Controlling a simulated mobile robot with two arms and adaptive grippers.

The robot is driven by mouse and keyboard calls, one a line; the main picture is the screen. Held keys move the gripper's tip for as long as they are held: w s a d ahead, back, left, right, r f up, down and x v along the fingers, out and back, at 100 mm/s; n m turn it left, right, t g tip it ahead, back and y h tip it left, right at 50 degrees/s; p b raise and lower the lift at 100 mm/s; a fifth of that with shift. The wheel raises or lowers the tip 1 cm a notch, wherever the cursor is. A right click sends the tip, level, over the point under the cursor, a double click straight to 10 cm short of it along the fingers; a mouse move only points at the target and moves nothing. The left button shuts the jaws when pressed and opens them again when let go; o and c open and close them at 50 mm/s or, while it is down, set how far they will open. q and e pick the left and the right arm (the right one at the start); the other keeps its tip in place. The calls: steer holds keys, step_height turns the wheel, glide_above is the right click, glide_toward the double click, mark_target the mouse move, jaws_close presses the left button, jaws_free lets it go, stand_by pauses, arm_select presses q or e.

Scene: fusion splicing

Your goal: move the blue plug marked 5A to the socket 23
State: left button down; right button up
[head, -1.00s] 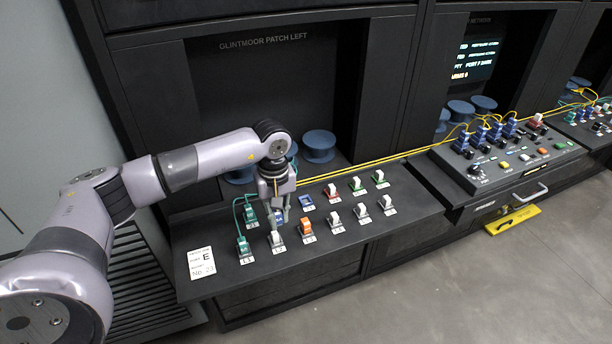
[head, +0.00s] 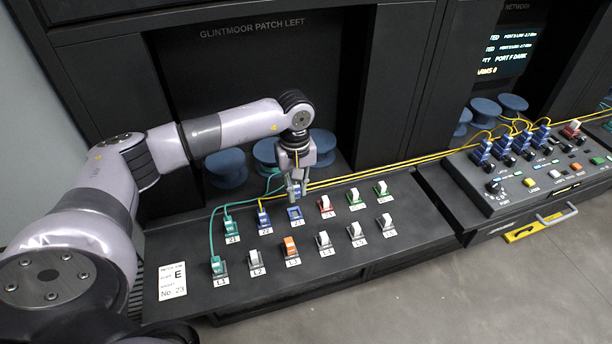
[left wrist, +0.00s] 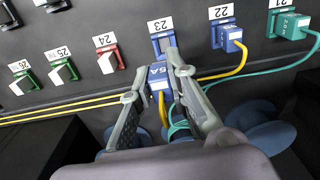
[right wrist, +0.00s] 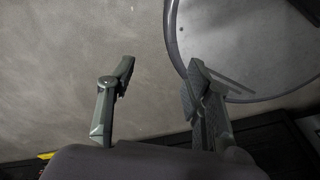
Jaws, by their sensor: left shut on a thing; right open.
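The blue plug marked 5A (left wrist: 157,78) is between the fingers of my left gripper (left wrist: 156,84), its label facing the left wrist camera. A yellow cable trails from it. Socket 23 (left wrist: 163,43) is a blue frame just beyond the plug's front; the plug looks apart from it. In the head view, socket 23 (head: 295,213) looks empty in the back row, and my left gripper (head: 296,188) with the plug is just behind it. My right gripper (right wrist: 155,92) is open and empty above the floor.
Left of socket 23 in the head view, a blue plug with a yellow cable fills socket 22 (head: 263,217) and a green plug fills 21 (head: 230,226). Socket 24 (head: 325,204) is red with a white piece. Blue spools (head: 226,169) stand behind; yellow cables run right.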

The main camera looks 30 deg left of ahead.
arm_select(q)
steer(key=shift+f, duration=0.15)
steer(key=shift+s, duration=0.25)
steer(key=shift+s+f+b, duration=0.55)
steer(key=shift+f+b, duration=0.2)
steer(key=shift+f, duration=0.05)
steer(key=shift+w+f+b, duration=0.15)
steer(key=shift+f+b, duration=0.05)
steer(key=shift+f, duration=0.3)
steer(key=shift+w+f+b, duration=0.15)
steer(key=shift+f+b, duration=0.05)
steer(key=shift+f, duration=0.8)
steer(key=shift+s+b, duration=0.1)
steer(key=shift+b, duration=0.2)
arm_select(e)
steer(key=s+f, duration=0.2)
steer(key=f, duration=0.1)
steer(key=shift+s+a+f, duration=0.2)
steer(key=shift+s+f, duration=0.05)
steer(key=shift+s, duration=0.05)
steer(key=shift+w, duration=0.1)
